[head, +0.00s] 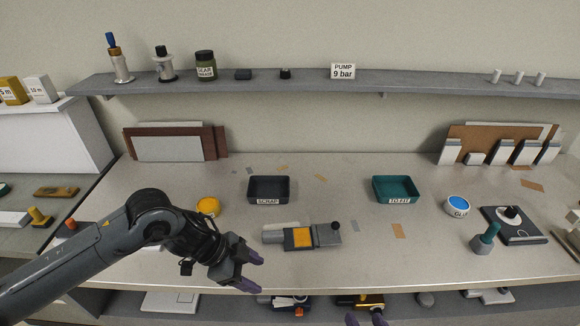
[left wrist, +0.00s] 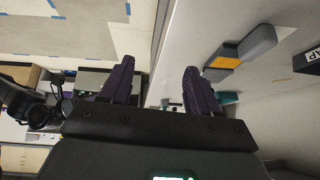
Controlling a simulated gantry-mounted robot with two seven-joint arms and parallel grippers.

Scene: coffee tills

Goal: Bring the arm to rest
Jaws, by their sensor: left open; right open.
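My left arm (head: 95,255) reaches in from the left over the bench. My left gripper (head: 252,273) is over the bench's front edge, open and empty. Its two purple fingers stand apart in the left wrist view (left wrist: 160,85), with nothing between them. Only the purple fingertips of my right gripper (head: 366,320) show at the bottom edge of the head view. They are apart, and the rest of that arm is out of view.
A grey device with an orange patch (head: 300,238) lies right of my left gripper. A SCRAP tray (head: 268,201) and a teal TO KIT tray (head: 397,202) stand behind. The bench's front middle-right is clear.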

